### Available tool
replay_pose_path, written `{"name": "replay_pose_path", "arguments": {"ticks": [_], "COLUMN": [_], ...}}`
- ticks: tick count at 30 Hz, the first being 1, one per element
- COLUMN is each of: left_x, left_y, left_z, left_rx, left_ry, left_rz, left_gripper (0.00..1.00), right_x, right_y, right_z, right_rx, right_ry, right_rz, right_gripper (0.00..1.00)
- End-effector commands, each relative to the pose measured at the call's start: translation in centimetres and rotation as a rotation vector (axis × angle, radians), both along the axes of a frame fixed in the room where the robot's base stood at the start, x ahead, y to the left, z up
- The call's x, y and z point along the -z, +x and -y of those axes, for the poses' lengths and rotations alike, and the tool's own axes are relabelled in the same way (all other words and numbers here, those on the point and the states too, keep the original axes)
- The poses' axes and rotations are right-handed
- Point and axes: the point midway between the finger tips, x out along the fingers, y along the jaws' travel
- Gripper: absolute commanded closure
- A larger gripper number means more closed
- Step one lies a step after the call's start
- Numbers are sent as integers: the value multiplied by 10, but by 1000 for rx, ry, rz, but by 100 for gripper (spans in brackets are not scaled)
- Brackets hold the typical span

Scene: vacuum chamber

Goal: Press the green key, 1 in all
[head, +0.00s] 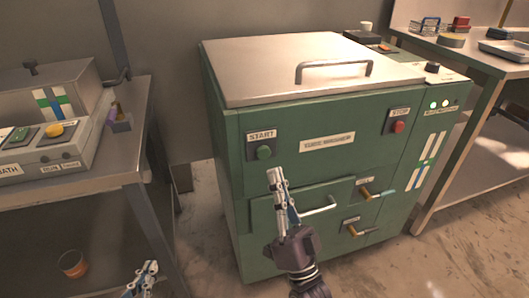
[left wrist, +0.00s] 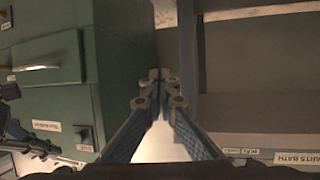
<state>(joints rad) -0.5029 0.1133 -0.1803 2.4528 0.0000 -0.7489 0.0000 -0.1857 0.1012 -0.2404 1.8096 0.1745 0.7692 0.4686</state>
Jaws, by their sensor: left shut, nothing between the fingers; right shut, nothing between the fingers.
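The green START key (head: 264,153) is a round button on a dark plate at the upper left of the green cabinet's front (head: 330,165). In the left wrist view a dark plate with a greenish button (left wrist: 85,137) shows on the cabinet. My right gripper (head: 274,173) is shut and empty, pointing up, with its tips a little below and right of the key in the head view. I see a gap between them there; depth is hard to judge. My left gripper (head: 150,267) is shut and empty, low at the left; its closed fingers show in the left wrist view (left wrist: 159,78).
A red STOP button (head: 398,127) sits at the cabinet's upper right. A drawer handle (head: 320,207) and two levers (head: 375,193) stick out below. A bench with a control box (head: 45,140) stands left, another bench (head: 490,65) right. An orange cup (head: 73,264) is under the left bench.

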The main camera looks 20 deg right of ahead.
Motion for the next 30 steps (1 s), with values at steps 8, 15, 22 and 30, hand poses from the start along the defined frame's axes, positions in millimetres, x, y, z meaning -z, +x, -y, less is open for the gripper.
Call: {"name": "replay_pose_path", "arguments": {"ticks": [8, 15, 22, 30], "left_x": [16, 17, 17, 16], "left_y": [-10, -10, -10, -10], "left_z": [-5, -5, -5, -5], "left_rx": [-6, -6, -6, -6], "left_ry": [19, 20, 20, 19], "left_rz": [-81, -83, -82, -81], "left_gripper": [100, 100, 100, 100], "right_x": [0, 0, 0, 0], "right_y": [-9, -9, -9, -9], "right_z": [0, 0, 0, 0], "right_rx": [0, 0, 0, 0], "right_ry": [0, -1, -1, -4], "right_rz": [-1, -1, -1, -6], "right_gripper": [100, 100, 100, 100]}}
